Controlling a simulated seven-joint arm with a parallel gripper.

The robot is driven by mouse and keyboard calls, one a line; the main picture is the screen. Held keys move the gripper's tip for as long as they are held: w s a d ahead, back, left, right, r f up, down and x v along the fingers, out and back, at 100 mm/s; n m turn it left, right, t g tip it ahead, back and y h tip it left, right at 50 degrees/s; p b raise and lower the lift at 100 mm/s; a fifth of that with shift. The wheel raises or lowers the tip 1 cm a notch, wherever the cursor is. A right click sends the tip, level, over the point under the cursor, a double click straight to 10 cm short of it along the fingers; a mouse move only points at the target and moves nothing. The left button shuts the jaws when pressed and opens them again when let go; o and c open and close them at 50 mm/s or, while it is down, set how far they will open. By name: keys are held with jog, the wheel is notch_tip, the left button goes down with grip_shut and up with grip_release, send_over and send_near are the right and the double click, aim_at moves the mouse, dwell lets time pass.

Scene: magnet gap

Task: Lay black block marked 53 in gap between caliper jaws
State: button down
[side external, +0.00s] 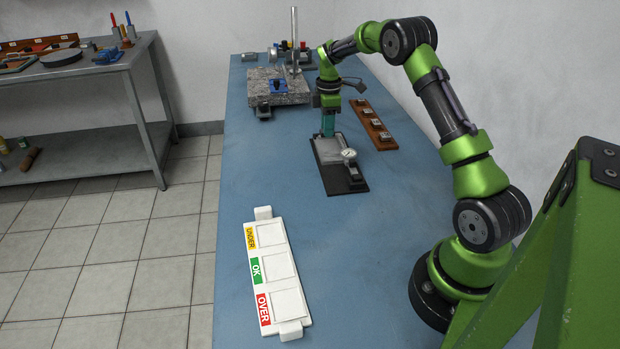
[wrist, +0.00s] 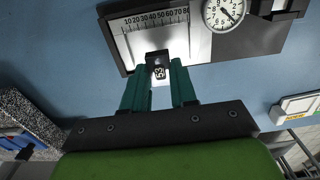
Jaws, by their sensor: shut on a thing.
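My gripper (side external: 328,132) points down at the far end of the dial gauge fixture (side external: 334,176), a dark base with a light scale plate. In the wrist view its teal fingers are shut on the black block marked 53 (wrist: 159,72). The block shows at the near edge of the scale plate (wrist: 135,40), numbered 10 to 80. A round dial (wrist: 223,13) sits at the plate's right, and in the side view (side external: 348,154) it is at the near end. I cannot tell whether the block touches the fixture. The caliper jaws are not clearly distinguishable.
A brown wooden rack (side external: 384,139) with several small blocks lies right of the fixture. A white tray (side external: 253,280) marked UNDER, OK and OVER lies nearer, with its squares empty. A granite plate (side external: 296,91) with a post stands behind. Blue bench between fixture and tray is clear.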

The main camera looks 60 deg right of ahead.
jog(key=shift+f, duration=1.85)
jog(key=shift+f, duration=0.15)
jog(key=c, duration=0.8)
grip_release()
jog(key=c, duration=0.5)
jog(key=shift+c, duration=0.2)
jog(key=shift+r, duration=2.25)
jog(key=o, duration=0.6)
jog(key=shift+c, duration=0.2)
